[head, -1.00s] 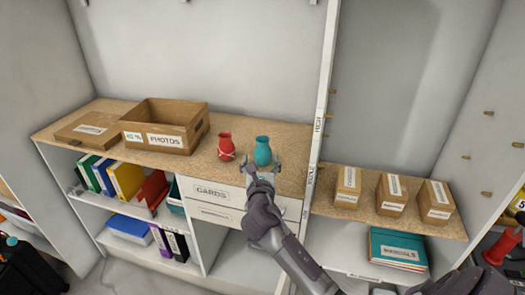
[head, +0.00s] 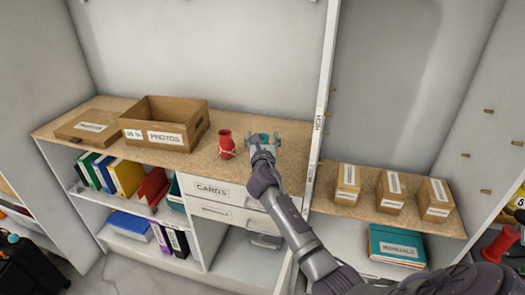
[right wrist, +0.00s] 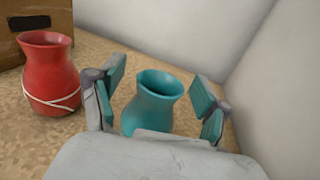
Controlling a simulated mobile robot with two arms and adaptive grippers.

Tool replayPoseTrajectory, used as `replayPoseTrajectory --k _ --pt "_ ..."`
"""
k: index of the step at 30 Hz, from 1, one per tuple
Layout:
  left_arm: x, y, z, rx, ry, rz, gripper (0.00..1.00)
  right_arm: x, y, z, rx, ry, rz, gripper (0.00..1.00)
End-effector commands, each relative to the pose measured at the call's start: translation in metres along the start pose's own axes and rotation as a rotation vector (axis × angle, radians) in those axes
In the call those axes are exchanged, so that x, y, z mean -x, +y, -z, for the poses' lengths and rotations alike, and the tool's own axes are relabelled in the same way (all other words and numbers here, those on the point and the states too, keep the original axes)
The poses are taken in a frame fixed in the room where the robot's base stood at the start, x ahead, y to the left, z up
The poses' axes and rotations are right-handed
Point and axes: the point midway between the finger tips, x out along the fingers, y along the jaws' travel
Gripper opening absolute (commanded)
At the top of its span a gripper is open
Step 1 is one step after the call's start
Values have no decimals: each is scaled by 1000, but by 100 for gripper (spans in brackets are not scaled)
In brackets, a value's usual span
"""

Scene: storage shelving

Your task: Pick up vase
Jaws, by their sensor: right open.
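A teal vase (right wrist: 153,105) stands upright on the wooden shelf top. In the right wrist view it is between the two spread fingers of my right gripper (right wrist: 160,84), with small gaps at both sides. In the head view the right gripper (head: 264,138) reaches over the shelf top and hides most of that vase. A red vase (head: 226,146) with a pale string around it stands just to the left; it also shows in the right wrist view (right wrist: 47,72), outside the fingers. My left gripper is not in view.
An open cardboard box labelled PHOTOS (head: 190,142) and a flat box (head: 88,127) stand left of the vases. A white upright panel (head: 320,115) rises to the right. Several small boxes (head: 389,193) stand on a lower shelf beyond it.

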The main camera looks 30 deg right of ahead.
Motion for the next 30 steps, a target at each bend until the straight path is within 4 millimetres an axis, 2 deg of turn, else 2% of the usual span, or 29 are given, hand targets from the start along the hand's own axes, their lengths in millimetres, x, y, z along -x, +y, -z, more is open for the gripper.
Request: replayPoseTrajectory --k 2,3,16,26,30 --pt "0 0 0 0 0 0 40 0 0 0 0 0 0 76" --pt "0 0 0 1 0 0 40 0 0 0 0 0 0 73" --pt "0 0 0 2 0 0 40 1 0 0 0 1 0 1" --pt "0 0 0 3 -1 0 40 0 0 -2 0 -1 0 0" --pt "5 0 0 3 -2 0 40 0 0 -17 0 -5 1 0"
